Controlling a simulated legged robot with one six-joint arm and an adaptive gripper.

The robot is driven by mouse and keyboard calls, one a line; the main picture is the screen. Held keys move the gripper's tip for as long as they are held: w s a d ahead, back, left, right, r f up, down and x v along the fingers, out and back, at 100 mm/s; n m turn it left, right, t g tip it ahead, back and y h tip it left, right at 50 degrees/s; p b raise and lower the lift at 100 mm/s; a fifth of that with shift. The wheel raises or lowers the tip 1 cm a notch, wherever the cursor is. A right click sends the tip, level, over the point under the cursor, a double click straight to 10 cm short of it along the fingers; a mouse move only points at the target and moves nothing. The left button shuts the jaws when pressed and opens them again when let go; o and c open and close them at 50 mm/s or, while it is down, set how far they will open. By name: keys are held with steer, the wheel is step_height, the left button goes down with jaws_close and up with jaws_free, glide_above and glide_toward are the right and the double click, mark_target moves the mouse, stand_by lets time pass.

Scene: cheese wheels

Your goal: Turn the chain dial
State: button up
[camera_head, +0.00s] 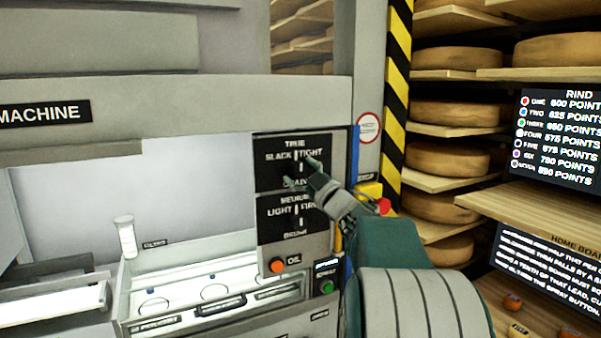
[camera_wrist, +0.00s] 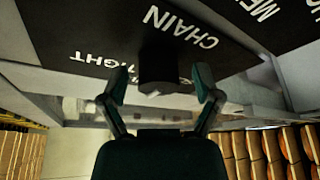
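The chain dial (camera_wrist: 158,66) is a dark knob on a black panel lettered CHAIN in the wrist view. In the head view its panel (camera_head: 265,178) reads TRUE, SLACK, TIGHT and CHAIN, and my gripper partly covers the dial and lettering. My gripper (camera_head: 303,174) is at this panel, reaching in from the right. In the wrist view my gripper (camera_wrist: 160,84) is open, one finger on each side of the dial. A gap shows between each finger and the knob, so neither appears to touch it.
A second dial panel (camera_head: 270,226) with MEDIUM, LIGHT and FIRM sits just below. Under it are an orange button (camera_head: 277,265) and a green button (camera_head: 327,286). A red button (camera_head: 383,206) on yellow is right of my gripper. Shelves of cheese wheels (camera_head: 447,160) stand at right.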

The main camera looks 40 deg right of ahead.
steer(key=v, duration=1.2)
steer(key=shift+w+f, duration=0.1)
stand_by(0.4)
steer(key=a+f+m+g+h, duration=0.3)
steer(key=a+m+g, duration=0.1)
steer(key=a, duration=0.3)
steer(key=a+f+m+g+h, duration=0.3)
steer(key=a+m, duration=0.1)
steer(key=a, duration=0.2)
steer(key=s+a+f+g+y, duration=0.3)
steer(key=s+a+f+g, duration=0.1)
steer(key=s+a+f, duration=0.3)
steer(key=s+a+f+n+g+y, duration=0.1)
steer(key=s+a+f+g+y, duration=0.2)
steer(key=a, duration=0.9)
steer(key=s+f+g, duration=0.2)
steer(key=s+f, duration=0.2)
steer(key=s, duration=0.1)
steer(key=shift+s, duration=0.4)
steer(key=shift+f, duration=0.1)
